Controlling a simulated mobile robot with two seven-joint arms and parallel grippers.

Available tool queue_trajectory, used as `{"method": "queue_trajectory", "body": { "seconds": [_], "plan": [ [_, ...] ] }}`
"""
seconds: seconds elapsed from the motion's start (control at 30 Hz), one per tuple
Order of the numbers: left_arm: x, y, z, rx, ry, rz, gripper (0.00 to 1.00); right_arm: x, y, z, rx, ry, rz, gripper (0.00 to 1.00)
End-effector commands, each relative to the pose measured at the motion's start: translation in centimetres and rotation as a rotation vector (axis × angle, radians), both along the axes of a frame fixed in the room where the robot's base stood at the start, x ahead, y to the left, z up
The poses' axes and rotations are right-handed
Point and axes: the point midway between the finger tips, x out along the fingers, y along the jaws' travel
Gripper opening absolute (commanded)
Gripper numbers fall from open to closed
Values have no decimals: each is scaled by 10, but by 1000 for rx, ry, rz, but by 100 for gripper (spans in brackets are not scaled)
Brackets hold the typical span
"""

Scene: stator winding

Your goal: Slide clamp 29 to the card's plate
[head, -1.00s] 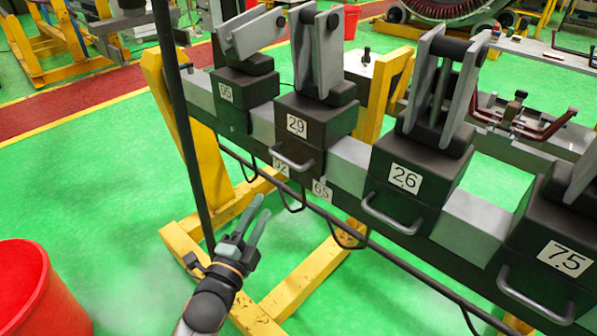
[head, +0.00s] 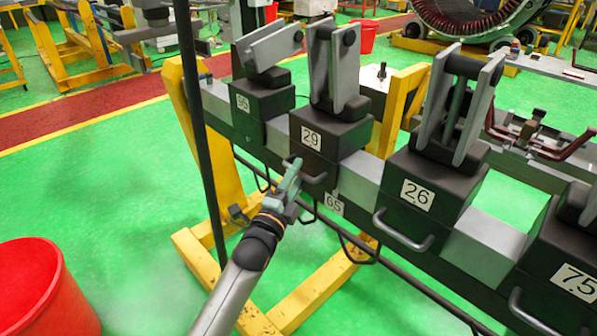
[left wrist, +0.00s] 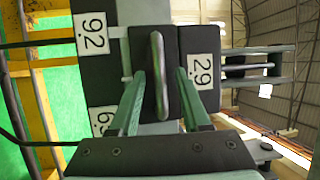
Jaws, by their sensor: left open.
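In the left wrist view the handle of clamp 29 (left wrist: 158,62) lies between the open fingers of my left gripper (left wrist: 160,74), with a gap visible on each side. A white plate 65 (head: 334,204) is on the beam's lower front; plate 92 (left wrist: 93,33) shows in the left wrist view. I see no card. My right gripper is out of view.
Clamp 75 (head: 560,262) sits farther right on the beam. A thin black rail with hooks runs below it. A dark vertical pole (head: 196,130) stands left of my arm. A red bin (head: 45,290) is at the lower left. Yellow stands (head: 232,190) carry the beam.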

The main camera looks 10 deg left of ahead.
Motion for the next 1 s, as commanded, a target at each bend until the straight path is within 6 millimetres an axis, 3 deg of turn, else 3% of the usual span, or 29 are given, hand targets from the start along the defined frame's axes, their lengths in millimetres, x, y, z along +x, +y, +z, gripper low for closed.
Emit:
{"method": "queue_trajectory", "body": {
  "seconds": [0.17,0.47,0.87,1.0],
  "plan": [
    [11,-2,2,0,0,0,47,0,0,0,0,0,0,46],
    [12,-2,2,0,0,0,47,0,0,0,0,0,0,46],
    [12,-2,2,0,0,0,2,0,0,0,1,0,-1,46],
    [12,-2,2,0,1,0,0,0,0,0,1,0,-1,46]
  ]
}}
